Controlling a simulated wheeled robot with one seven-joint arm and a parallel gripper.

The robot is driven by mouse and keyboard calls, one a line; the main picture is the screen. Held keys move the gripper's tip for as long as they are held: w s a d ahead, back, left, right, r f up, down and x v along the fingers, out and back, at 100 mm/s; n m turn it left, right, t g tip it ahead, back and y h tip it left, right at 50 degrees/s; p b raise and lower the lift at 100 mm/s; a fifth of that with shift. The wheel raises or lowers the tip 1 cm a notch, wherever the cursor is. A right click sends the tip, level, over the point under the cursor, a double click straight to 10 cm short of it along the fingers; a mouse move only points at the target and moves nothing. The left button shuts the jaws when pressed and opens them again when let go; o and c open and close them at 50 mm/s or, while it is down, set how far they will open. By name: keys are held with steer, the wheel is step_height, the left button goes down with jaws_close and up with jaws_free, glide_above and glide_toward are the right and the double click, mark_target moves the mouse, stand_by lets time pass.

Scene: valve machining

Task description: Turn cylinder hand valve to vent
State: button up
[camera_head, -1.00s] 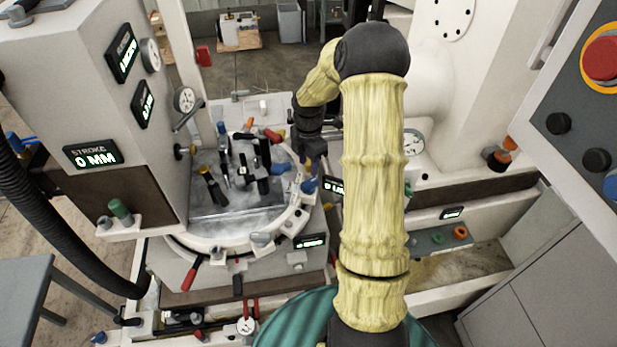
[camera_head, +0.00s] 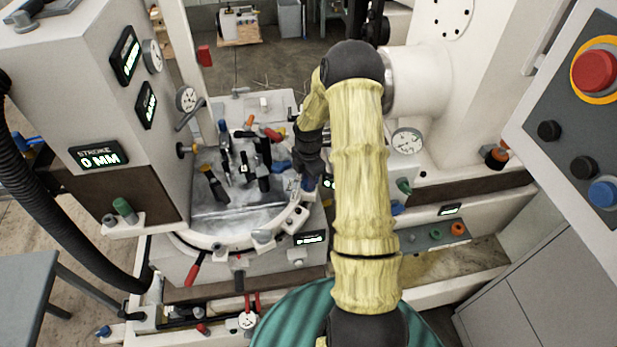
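My gripper (camera_head: 309,174) is a dark shape at the end of my yellow-sleeved arm, at the right side of the round fixture table. It points down, right above a small blue part (camera_head: 309,184) on the table's rim. I cannot tell whether it touches that part, and its fingers are too small and dark to show if they are open. A blue handle (camera_head: 280,166) lies just left of the gripper. No label marks which part is the cylinder hand valve, so I cannot tell it for sure.
The round fixture table (camera_head: 222,232) carries several black-, orange- and red-handled clamps. A red lever (camera_head: 195,269) hangs at its front. A grey machine housing with a stroke display (camera_head: 100,157) stands left. A control panel with a red button (camera_head: 594,71) is at the right. A pressure gauge (camera_head: 407,141) sits right of my arm.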

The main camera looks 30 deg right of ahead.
jaws_close()
steer(key=shift+m+b, duration=0.3)
steer(key=shift+m, duration=0.2)
steer(key=m+b, duration=0.1)
steer(key=m, duration=0.2)
steer(key=shift+w+m+b, duration=0.15)
steer(key=shift+m+b, duration=0.15)
steer(key=shift+b, duration=0.05)
steer(key=shift+w+m+b, duration=0.1)
steer(key=shift+m+b, duration=0.7)
steer(key=shift+m, duration=1.4)
steer(key=shift+r, duration=0.1)
steer(key=o, duration=0.7)
jaws_free()
steer(key=shift+c, duration=0.2)
